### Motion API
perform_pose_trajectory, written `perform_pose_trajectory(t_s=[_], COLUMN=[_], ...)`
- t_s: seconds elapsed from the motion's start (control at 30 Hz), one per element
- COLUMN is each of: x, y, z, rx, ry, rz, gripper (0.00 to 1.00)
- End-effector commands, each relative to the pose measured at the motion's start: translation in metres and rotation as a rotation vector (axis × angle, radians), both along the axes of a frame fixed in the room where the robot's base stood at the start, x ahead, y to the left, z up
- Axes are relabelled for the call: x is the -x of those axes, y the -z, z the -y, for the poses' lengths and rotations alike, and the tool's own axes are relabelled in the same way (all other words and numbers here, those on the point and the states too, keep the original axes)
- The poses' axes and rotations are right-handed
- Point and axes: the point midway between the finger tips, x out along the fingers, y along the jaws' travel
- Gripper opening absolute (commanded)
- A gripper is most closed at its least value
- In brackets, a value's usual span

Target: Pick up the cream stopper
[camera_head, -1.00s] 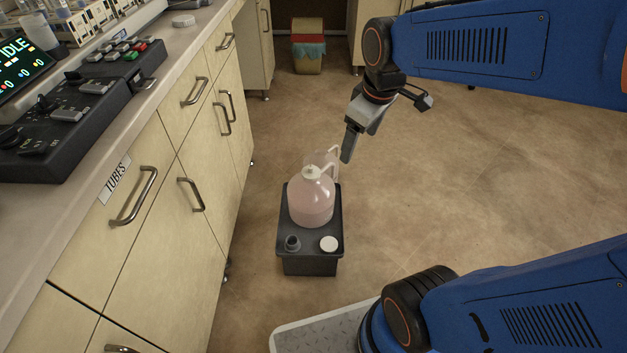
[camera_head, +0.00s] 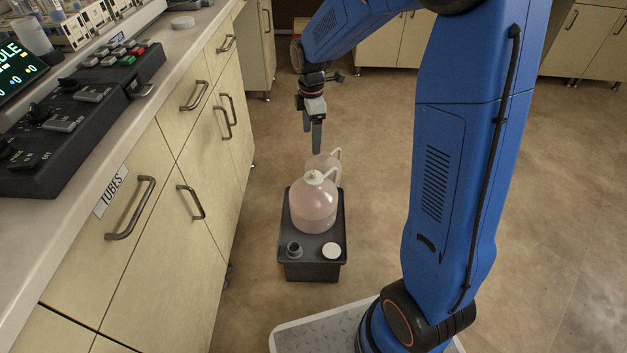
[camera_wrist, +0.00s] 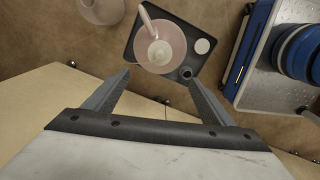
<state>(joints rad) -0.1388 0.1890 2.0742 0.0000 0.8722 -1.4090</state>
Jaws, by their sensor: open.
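A cream stopper (camera_head: 314,177) sits in the neck of a pinkish jug (camera_head: 314,210), which stands upright in a dark tray (camera_head: 312,270) on the floor. In the wrist view the stopper (camera_wrist: 160,52) shows from above, beside the jug's pale handle. My gripper (camera_head: 312,138) is open and empty, pointing down above and behind the jug, apart from the stopper. In the wrist view its spread fingers (camera_wrist: 161,77) lie just below the jug in the picture.
A white round lid (camera_head: 331,250) and a dark ring (camera_head: 294,249) are at the tray's front. A second jug (camera_head: 326,162) stands behind the tray. Drawers with protruding handles (camera_head: 131,208) run along the left. The floor to the right is open beyond my arm.

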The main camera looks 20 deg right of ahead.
Motion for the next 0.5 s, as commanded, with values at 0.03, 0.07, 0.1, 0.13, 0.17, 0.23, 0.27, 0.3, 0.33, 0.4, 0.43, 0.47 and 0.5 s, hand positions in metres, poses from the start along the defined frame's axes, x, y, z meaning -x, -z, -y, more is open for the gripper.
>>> perform_pose_trajectory(t_s=[0.03,0.07,0.1,0.13,0.17,0.23,0.27,0.3,0.33,0.4,0.43,0.47,0.5], x=[-0.002,-0.003,-0.004,-0.004,-0.004,-0.004,-0.003,-0.003,-0.003,-0.003,-0.003,-0.003,-0.003], y=[0.004,0.005,0.008,0.011,0.015,0.025,0.03,0.037,0.042,0.055,0.06,0.065,0.073], z=[-0.001,-0.001,-0.002,-0.002,-0.002,-0.002,-0.001,-0.001,-0.001,-0.001,-0.001,-0.001,-0.001], rx=[0.001,0.001,0.001,0.001,0.001,0.001,0.002,0.002,0.002,0.001,0.002,0.002,0.002], ry=[-0.012,-0.018,-0.022,-0.024,-0.025,-0.025,-0.025,-0.024,-0.024,-0.024,-0.024,-0.024,-0.024], rz=[-0.004,-0.006,-0.007,-0.008,-0.009,-0.01,-0.011,-0.01,-0.01,-0.01,-0.01,-0.01,-0.01], gripper=[0.77,0.77,0.77,0.77,0.77,0.77,0.77,0.77,0.77,0.77,0.77,0.77,0.77])
